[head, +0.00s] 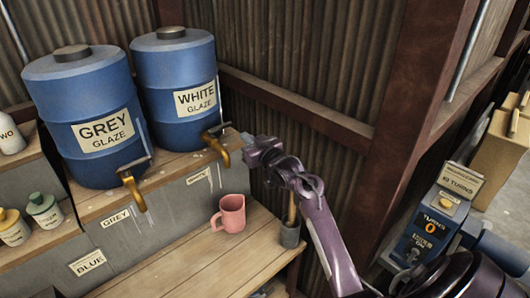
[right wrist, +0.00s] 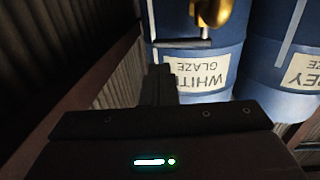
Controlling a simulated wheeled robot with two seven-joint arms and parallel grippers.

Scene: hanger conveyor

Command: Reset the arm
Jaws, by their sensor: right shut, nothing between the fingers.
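My right gripper (head: 246,140) is shut and empty, beside the brass tap (head: 217,146) of the blue WHITE GLAZE barrel (head: 175,60). Whether it touches the tap handle is unclear. In the right wrist view the shut fingers (right wrist: 158,84) point toward the WHITE GLAZE barrel (right wrist: 205,95), which appears upside down, with its brass tap (right wrist: 215,12) at the top. My purple right arm reaches in from the lower right. My left gripper is not in view.
The GREY GLAZE barrel (head: 85,100) stands on the left of the shelf. A pink mug (head: 231,214) sits on the wooden bench (head: 195,255), near a small dark pot (head: 290,235). A corrugated wall rises behind. A blue counter box (head: 425,232) reads 0 at right.

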